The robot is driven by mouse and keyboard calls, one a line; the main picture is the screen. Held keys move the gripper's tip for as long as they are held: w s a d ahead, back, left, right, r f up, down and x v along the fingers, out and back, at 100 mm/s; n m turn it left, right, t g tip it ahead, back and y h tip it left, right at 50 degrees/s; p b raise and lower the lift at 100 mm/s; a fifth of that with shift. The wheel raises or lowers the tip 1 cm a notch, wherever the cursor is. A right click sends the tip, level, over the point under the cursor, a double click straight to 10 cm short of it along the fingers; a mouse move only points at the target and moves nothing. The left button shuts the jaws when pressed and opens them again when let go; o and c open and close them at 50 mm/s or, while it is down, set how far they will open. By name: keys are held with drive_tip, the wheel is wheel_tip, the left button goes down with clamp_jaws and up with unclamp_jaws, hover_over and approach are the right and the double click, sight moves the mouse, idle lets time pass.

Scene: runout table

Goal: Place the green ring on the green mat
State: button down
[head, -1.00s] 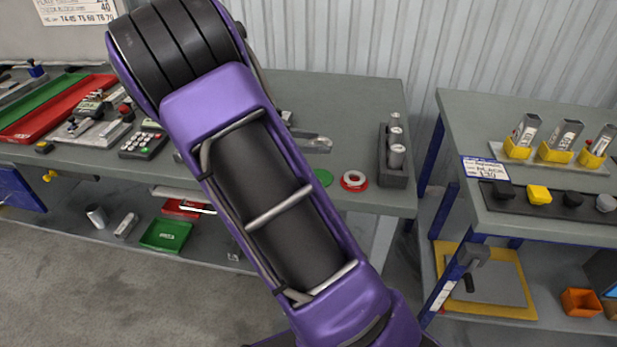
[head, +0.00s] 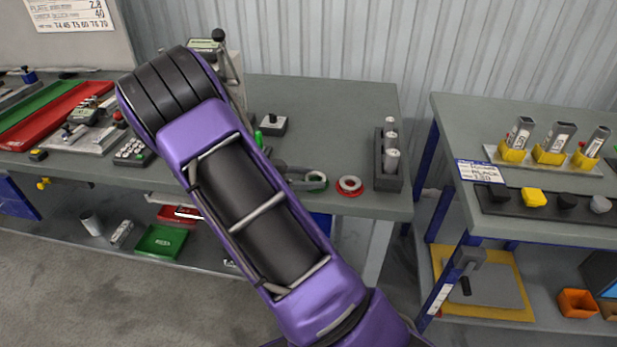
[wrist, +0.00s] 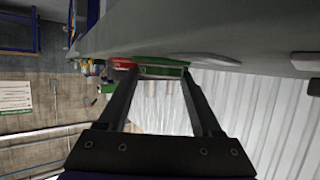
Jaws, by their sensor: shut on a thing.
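My gripper (head: 306,175) points right, low over the table, partly hidden behind my purple arm. In the wrist view its two fingers (wrist: 162,72) are apart, with the green ring (wrist: 165,70) between their tips. I cannot tell whether ring and mat touch.
A red mat with a red and white round piece (head: 350,185) lies just to the right. A dark rack with grey cylinders (head: 390,180) stands beyond it. A knobbed block (head: 272,124) stands behind. The table (head: 330,110) is clear at the back right.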

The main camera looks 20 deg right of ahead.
drive_tip(key=shift+c, duration=0.3)
unclamp_jaws()
drive_tip(key=shift+f, duration=0.1)
drive_tip(key=shift+r+p, duration=0.25)
drive_tip(key=shift+p, duration=0.05)
drive_tip(key=v, duration=1.2)
drive_tip(key=shift+b, duration=0.4)
drive_tip(key=shift+f, duration=0.1)
